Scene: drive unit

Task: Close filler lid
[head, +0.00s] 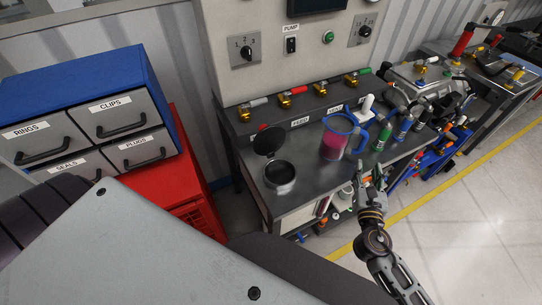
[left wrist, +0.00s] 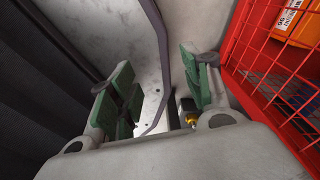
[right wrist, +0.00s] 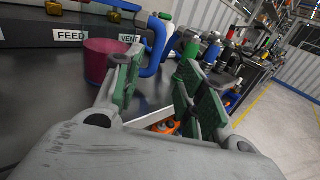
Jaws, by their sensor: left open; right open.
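The round metal filler opening (head: 280,174) is set in the grey bench top at the left. Its black lid (head: 268,141) stands raised behind the opening, so the filler is open. My right gripper (head: 370,182) is open and empty at the bench's front edge, right of the filler and below the pitcher. In the right wrist view my right gripper (right wrist: 158,82) shows its green-padded fingers apart, with the filler out of sight. My left gripper (left wrist: 160,88) is open and empty in the left wrist view, low beside a red crate, and is hidden in the head view.
A blue-handled pitcher (head: 335,144) with pink liquid stands right of the filler; it also shows in the right wrist view (right wrist: 103,62).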

